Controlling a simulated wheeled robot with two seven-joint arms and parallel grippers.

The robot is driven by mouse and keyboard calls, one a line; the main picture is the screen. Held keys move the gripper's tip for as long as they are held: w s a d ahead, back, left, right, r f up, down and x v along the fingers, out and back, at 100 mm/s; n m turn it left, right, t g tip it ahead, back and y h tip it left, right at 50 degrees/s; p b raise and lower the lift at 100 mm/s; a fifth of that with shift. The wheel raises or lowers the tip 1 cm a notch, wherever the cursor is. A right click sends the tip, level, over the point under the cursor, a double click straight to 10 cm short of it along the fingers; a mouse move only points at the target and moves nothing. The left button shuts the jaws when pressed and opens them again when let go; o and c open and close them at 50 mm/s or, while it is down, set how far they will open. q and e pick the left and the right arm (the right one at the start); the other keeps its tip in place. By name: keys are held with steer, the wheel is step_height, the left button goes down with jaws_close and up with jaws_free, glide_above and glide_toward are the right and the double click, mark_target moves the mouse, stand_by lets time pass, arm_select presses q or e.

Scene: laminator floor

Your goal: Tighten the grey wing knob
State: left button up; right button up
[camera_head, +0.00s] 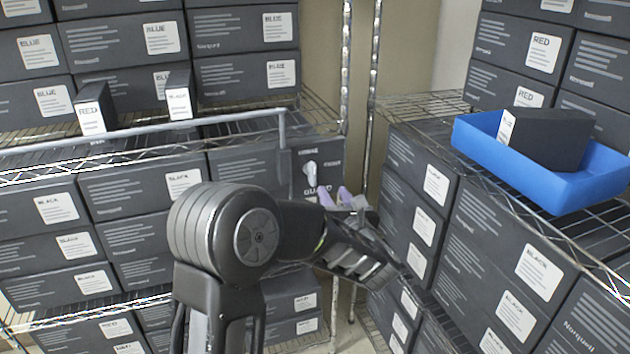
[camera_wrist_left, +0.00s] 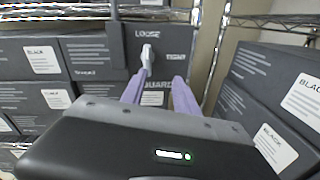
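The grey wing knob (camera_head: 310,173) is a small pale, upright piece on a dark panel marked LOOSE, TIGHT and GUARD. In the left wrist view the wing knob (camera_wrist_left: 147,55) stands below and between the words LOOSE and TIGHT, its wing close to vertical. My left gripper (camera_head: 335,196) has purple fingers; in the left wrist view the gripper (camera_wrist_left: 158,80) shows them spread apart with nothing between. The left finger's tip is close to the knob's lower end; I cannot tell whether they touch. My right gripper is not in view.
A grey rail (camera_head: 140,133) runs along the left wire shelf and ends in a post left of the knob. Dark boxes fill the shelves on both sides. A blue tray (camera_head: 560,190) holding a dark box (camera_head: 552,136) stands on the right shelf. A shelf upright (camera_head: 345,70) stands right of the panel.

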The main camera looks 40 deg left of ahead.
mark_target(314, 170)
arm_select(q)
steer(key=r+n, duration=0.1)
steer(key=s+a+r+n+y, duration=0.1)
steer(key=n, duration=0.1)
steer(key=shift+s+a+r+g, duration=0.1)
steer(key=shift+a+r+g, duration=0.1)
steer(key=shift+a+g, duration=0.1)
steer(key=p+x, duration=0.2)
steer(key=x, duration=0.5)
steer(key=shift+w+a, duration=0.2)
steer(key=shift+a, duration=0.15)
steer(key=shift+c, duration=0.2)
jaws_close()
